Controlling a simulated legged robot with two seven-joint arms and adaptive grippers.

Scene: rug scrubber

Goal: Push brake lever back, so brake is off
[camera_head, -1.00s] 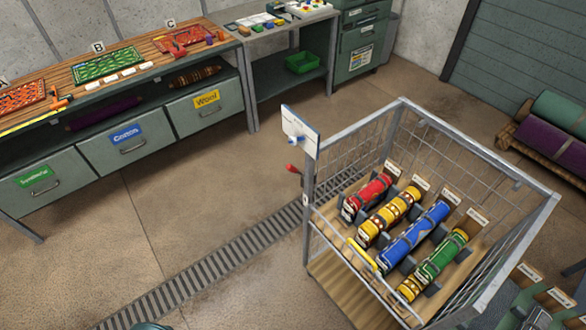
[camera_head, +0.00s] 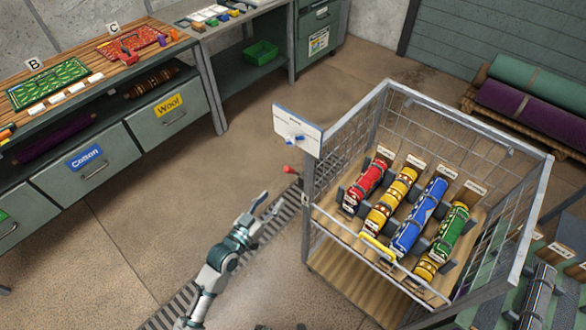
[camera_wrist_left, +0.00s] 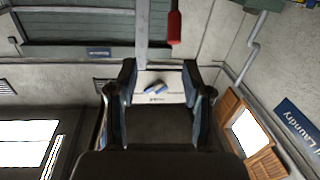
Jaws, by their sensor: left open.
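The brake lever, with a red grip (camera_head: 290,170), sticks out to the left from the cart's near-left corner post. The red grip also shows at the top of the left wrist view (camera_wrist_left: 174,27), hanging beside a grey post. My left gripper (camera_head: 270,203) is open and empty, just below and left of the lever in the head view, apart from it. In the left wrist view its two fingers (camera_wrist_left: 160,76) stand apart, with the red grip beyond them. My right gripper is not in view.
The wire cart (camera_head: 379,108) holds several rolled rugs. A white board (camera_head: 298,130) with blue parts is fixed at its corner above the lever. A floor grate (camera_head: 185,300) runs beside the cart. Workbenches with drawers (camera_head: 85,168) stand at left; open floor lies between.

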